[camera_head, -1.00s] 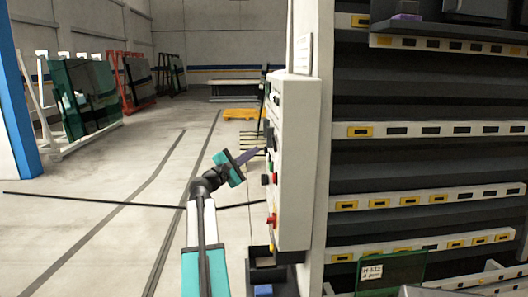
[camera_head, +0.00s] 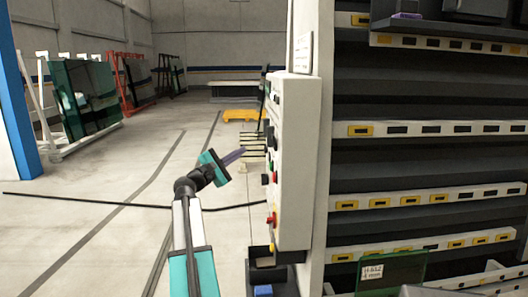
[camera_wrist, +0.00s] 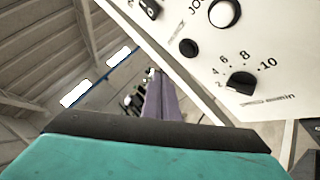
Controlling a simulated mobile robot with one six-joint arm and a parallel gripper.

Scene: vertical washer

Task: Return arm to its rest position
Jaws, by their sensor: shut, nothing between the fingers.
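My gripper (camera_head: 233,157) is in the head view, left of the control box, with its purple fingers together and nothing between them. The fingers point right and slightly up toward the box, with a small gap from it. In the wrist view the purple fingers (camera_wrist: 160,98) show closed beyond the teal and black gripper body. My arm rises from the bottom of the head view, white and teal, bent at the wrist.
The grey control box (camera_head: 295,160) with red, green and black controls stands right of my gripper. Its dial (camera_wrist: 240,83) is close in the wrist view. A tall shelf unit (camera_head: 425,171) fills the right. Open floor (camera_head: 95,225) lies left; glass racks (camera_head: 85,95) stand farther back.

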